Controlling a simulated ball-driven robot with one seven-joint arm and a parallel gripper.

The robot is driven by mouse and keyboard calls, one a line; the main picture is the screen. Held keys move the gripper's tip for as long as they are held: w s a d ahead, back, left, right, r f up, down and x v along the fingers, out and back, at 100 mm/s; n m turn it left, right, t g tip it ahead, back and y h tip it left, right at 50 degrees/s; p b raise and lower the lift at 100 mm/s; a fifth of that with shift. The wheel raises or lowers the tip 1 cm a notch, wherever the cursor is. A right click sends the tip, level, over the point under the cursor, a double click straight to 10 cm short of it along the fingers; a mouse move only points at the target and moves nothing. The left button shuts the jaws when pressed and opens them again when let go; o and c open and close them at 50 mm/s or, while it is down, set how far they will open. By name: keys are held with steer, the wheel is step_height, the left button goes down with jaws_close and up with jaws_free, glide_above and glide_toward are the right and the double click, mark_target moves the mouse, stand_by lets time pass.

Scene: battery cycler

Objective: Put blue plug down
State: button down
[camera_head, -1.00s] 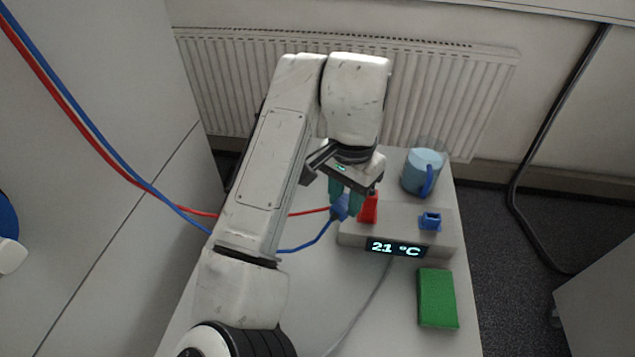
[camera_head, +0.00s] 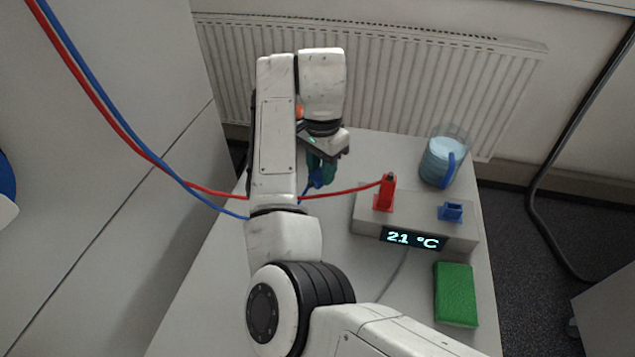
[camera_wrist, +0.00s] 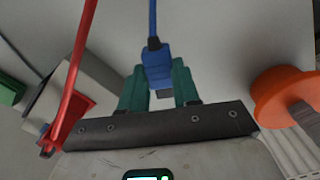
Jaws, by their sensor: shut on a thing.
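My gripper (camera_head: 322,170) is shut on the blue plug (camera_head: 316,183), left of the grey device, over the back part of the white table. In the wrist view the blue plug (camera_wrist: 157,66) sits between the two green fingers of my gripper (camera_wrist: 158,82), with its blue cable running away from it. I cannot tell from the head view how high the plug is above the table. The blue socket (camera_head: 452,211) on the grey device (camera_head: 365,230) is empty.
A red plug (camera_head: 386,190) stands in the device's red socket, its cable crossing leftward. An orange round thing (camera_wrist: 284,98) is near my gripper. The table (camera_head: 215,300) is bare at front left.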

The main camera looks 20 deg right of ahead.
mark_target(318, 179)
steer(key=shift+w+f, duration=0.35)
steer(key=shift+f, duration=0.1)
steer(key=f, duration=0.1)
steer(key=w+f+p, duration=0.1)
steer(key=shift+a+f, duration=0.1)
steer(key=shift+f, duration=0.75)
steer(key=c, duration=0.8)
jaws_free()
steer(key=shift+f, duration=0.1)
steer(key=shift+f+b, duration=0.3)
steer(key=shift+b, duration=0.6)
step_height(318, 179, up, 11)
steer(key=p, duration=0.1)
steer(key=shift+r, duration=0.15)
steer(key=shift+a, duration=0.1)
